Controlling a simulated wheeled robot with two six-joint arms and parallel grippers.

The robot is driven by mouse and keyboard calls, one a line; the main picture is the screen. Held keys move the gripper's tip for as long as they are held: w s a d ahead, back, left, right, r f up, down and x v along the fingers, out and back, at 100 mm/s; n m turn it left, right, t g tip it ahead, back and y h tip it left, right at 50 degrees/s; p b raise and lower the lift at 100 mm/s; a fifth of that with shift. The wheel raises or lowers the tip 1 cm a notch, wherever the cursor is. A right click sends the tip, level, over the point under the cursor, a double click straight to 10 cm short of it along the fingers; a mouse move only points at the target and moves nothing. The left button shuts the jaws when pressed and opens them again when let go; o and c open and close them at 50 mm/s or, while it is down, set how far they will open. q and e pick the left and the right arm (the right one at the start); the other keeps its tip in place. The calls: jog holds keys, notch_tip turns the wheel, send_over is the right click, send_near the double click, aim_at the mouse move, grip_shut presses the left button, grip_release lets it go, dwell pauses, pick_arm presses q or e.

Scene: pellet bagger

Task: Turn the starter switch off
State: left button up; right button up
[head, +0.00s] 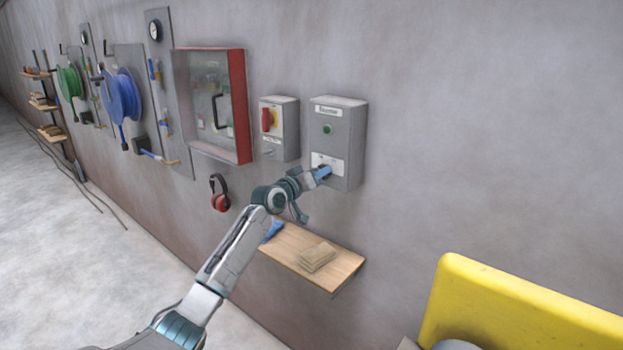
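The starter (349,120) is a grey wall box with a label at the top, a green round button or lamp and a white plate (333,160) low on its front. My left gripper (322,173) is at this plate, its blue tip at or very close to the box's lower front. The switch on the plate is mostly hidden by the gripper, so I cannot tell its position. Whether the fingers are open or shut on it is too small to tell. My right gripper is not in view.
Red ear defenders (220,193) hang below. A wooden shelf (335,272) holds a small stack. A yellow panel (520,310) stands at lower right.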

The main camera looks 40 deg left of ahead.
pick_arm(q)
jog(key=s+b, duration=0.3)
jog(key=s, duration=0.7)
jog(key=shift+s+a, duration=0.3)
jog(key=shift+a, duration=0.15)
